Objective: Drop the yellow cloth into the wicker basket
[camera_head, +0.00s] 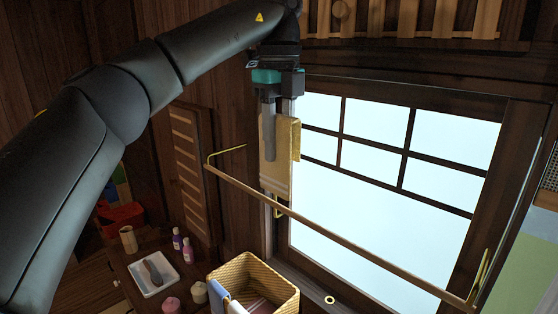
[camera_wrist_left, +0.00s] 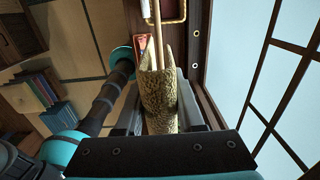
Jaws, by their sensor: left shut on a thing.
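The yellow cloth (camera_head: 276,178) hangs folded from my left gripper (camera_head: 278,125), in front of the window's left edge. My left gripper is shut on its upper part. The cloth's lower end is close to the brass rail (camera_head: 340,230); I cannot tell whether they touch. In the left wrist view the cloth (camera_wrist_left: 160,98) sits between the two fingers of my left gripper (camera_wrist_left: 158,108). The wicker basket (camera_head: 288,293) stands below the cloth, at the bottom of the head view. My right gripper is not in view.
A blue cloth (camera_head: 224,297) hangs over the basket's left side. To its left are a white tray (camera_head: 153,274) holding a dark object, two purple bottles (camera_head: 182,244) and a tan cup (camera_head: 128,239). The rail crosses in front of the window (camera_head: 370,180).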

